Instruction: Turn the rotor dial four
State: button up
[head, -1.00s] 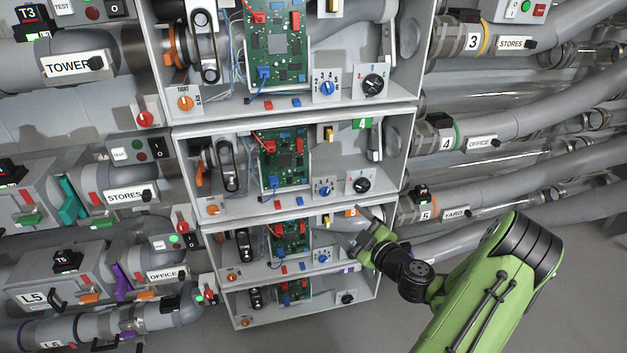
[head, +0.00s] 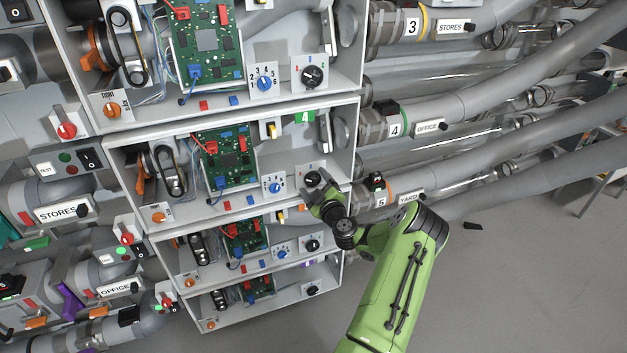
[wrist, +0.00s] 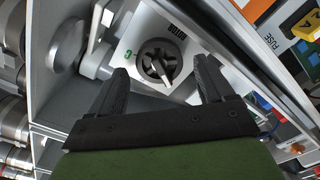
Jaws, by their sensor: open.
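The rotor dial four, a black round knob (head: 312,178) on a white plate, sits at the lower right inside the open box with the green 4 tag (head: 305,117). My gripper (head: 318,200) is at that box's lower right front, just below the dial in the head view. In the wrist view the dial (wrist: 158,68) lies between and beyond the two open fingers of my gripper (wrist: 163,78). I see no contact with it. Its plate shows a green C and dark lettering. The dial's pointer is hard to read.
A blue numbered dial (head: 275,187) and a green circuit board (head: 228,160) are left of the black dial. Similar boxes stand above and below. The box's right wall and front lip are close to my gripper. Open floor (head: 500,280) lies to the right.

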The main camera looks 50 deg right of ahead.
jog(key=shift+x, duration=0.8)
jog(key=shift+s, duration=0.1)
jog(key=shift+c, duration=0.5)
jog(key=c, duration=0.9)
jog(key=shift+c, duration=0.2)
